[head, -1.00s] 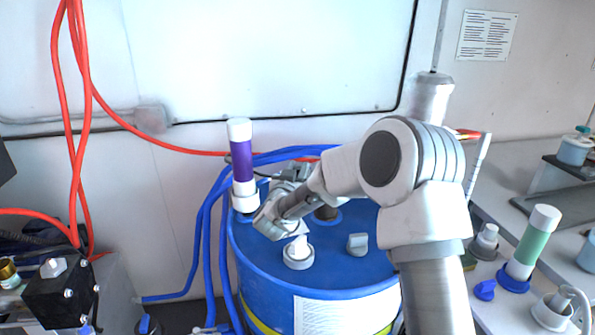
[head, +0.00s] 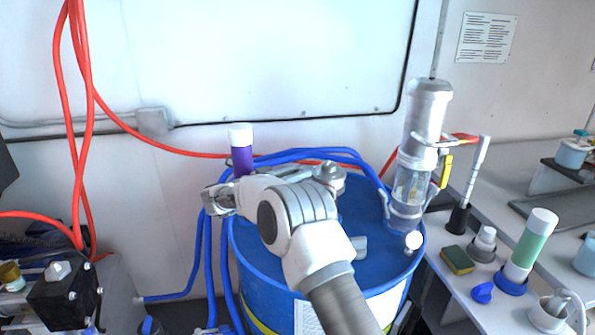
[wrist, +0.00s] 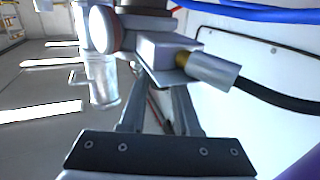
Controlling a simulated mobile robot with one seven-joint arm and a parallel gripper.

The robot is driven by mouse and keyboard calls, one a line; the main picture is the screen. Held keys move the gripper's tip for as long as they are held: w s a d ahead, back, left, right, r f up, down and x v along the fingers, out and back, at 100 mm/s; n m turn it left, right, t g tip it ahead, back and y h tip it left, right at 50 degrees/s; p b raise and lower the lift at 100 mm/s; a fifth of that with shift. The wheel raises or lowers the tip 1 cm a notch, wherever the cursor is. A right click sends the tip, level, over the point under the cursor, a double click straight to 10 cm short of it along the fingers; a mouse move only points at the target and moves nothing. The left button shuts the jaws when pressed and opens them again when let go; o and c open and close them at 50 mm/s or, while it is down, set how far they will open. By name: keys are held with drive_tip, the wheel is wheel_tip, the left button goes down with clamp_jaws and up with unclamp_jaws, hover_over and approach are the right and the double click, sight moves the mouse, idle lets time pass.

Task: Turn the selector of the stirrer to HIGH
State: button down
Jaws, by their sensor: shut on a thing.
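The stirrer (head: 332,174) shows as a grey rounded body on top of the blue drum (head: 262,268), partly behind my arm. In the wrist view its pale box (wrist: 168,50) is close, with a brass-and-silver cable fitting (wrist: 208,68) and a black cable. My gripper (wrist: 160,90) reaches in to the box with its fingers close together, shut on a small part there. That part, which I take for the selector, is mostly hidden by the fingers and box. I cannot read its setting. In the head view my forearm covers much of the stirrer's near side.
A purple tube (head: 241,150) with a white cap stands close behind my wrist. A clear-bodied pump (head: 410,185) rises at the drum's right. Blue hoses (head: 300,153) run behind the stirrer. The bench at right holds a green tube (head: 528,248) and a sponge (head: 457,260).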

drive_tip(key=shift+m+g+h, duration=0.4)
drive_tip(key=shift+m+g, duration=0.2)
drive_tip(key=shift+g, duration=0.2)
drive_tip(key=c, duration=0.6)
unclamp_jaws()
drive_tip(key=shift+a, duration=0.1)
drive_tip(key=v, duration=1.7)
drive_tip(key=shift+a+f+b, duration=0.1)
drive_tip(key=shift+b, duration=0.2)
